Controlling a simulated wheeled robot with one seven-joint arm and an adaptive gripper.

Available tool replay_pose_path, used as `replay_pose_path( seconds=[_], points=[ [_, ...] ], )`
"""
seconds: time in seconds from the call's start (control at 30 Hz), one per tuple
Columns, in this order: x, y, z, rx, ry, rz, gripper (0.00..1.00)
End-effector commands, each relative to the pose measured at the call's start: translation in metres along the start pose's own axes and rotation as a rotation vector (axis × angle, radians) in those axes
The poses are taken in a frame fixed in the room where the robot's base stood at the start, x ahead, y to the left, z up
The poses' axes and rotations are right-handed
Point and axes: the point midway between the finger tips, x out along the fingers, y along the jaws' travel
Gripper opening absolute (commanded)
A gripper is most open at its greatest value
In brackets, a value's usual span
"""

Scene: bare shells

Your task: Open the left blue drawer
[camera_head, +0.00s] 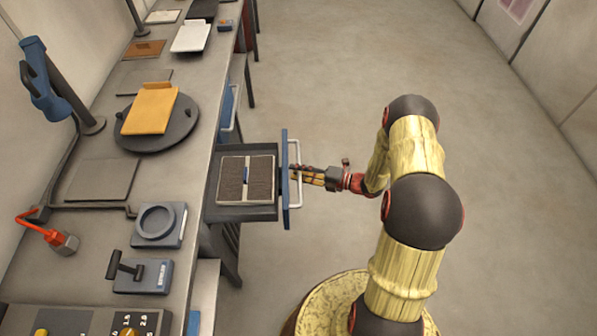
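A drawer with a blue front (285,180) stands pulled out from the bench, its grey tray (240,213) showing. A pale-framed item with two dark textured panels (246,181) lies inside it. A light handle (297,200) is on the outer side of the blue front. My gripper (300,174) points left at this handle, its fingertips at or very close to it. The fingers are too small to tell whether they are closed around the handle. A second blue front with a light handle (236,108) is farther along the bench and looks shut.
The long grey bench (100,245) carries a round dark turntable with a yellow clipboard (151,108), a ring-shaped device (158,224) and a lever box (140,275). The floor (330,80) right of the bench is clear.

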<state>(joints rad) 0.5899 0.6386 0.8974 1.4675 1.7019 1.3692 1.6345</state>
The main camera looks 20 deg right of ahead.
Motion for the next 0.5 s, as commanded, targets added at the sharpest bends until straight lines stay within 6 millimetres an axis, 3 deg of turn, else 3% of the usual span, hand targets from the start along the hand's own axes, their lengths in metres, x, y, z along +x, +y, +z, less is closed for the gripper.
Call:
replay_pose_path(
  seconds=[0.27,0.5],
  points=[
    [-0.013,0.000,0.002,0.000,-0.004,0.000,0.30],
    [-0.060,0.000,0.002,0.000,-0.006,0.000,0.30]
  ],
)
